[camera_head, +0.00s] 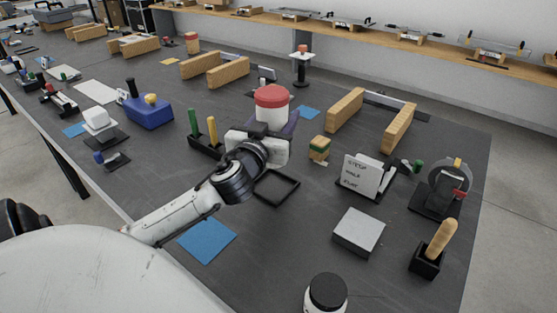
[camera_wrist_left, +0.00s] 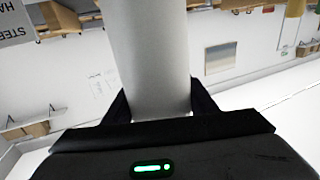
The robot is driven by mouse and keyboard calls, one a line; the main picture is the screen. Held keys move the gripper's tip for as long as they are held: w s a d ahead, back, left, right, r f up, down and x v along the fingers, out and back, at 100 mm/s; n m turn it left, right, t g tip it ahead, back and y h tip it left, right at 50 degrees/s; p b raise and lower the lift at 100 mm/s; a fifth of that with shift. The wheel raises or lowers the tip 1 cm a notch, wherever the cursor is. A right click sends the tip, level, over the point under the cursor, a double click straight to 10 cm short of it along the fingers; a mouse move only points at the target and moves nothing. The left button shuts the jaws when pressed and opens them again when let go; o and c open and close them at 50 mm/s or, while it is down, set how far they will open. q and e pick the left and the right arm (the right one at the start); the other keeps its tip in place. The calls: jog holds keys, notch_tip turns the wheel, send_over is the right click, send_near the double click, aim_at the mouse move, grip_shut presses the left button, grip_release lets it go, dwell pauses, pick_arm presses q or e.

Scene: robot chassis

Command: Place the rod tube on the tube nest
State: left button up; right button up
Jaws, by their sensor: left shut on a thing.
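My left gripper (camera_head: 281,124) is over the middle of the dark bench, its arm coming in from the lower left. It is shut on a white cylinder with a red top (camera_head: 272,103), which I take to be the rod tube. In the left wrist view a plain pale grey cylinder (camera_wrist_left: 152,60) stands between the two dark fingers (camera_wrist_left: 155,106). Its far end is cut off by the frame. I cannot tell for sure which fixture is the tube nest. A black square frame (camera_head: 295,183) lies just in front of the gripper. My right gripper is not in view.
A black holder with green and yellow rods (camera_head: 205,149) stands left of the gripper. Wooden blocks (camera_head: 345,109) stand behind right. A white sign (camera_head: 362,177), grey block (camera_head: 359,231) and black-lidded jar (camera_head: 327,292) are at the right and front. A blue mat (camera_head: 207,240) lies flat.

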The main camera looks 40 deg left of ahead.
pick_arm(q)
notch_tip(320, 180, down, 9)
jog(key=b, duration=0.1)
jog(key=shift+f+b, duration=0.15)
jog(key=shift+b, duration=0.2)
jog(key=shift+f, duration=0.2)
jog(key=o, duration=1.3)
jog(key=shift+o, duration=0.2)
jog(key=shift+r, duration=0.1)
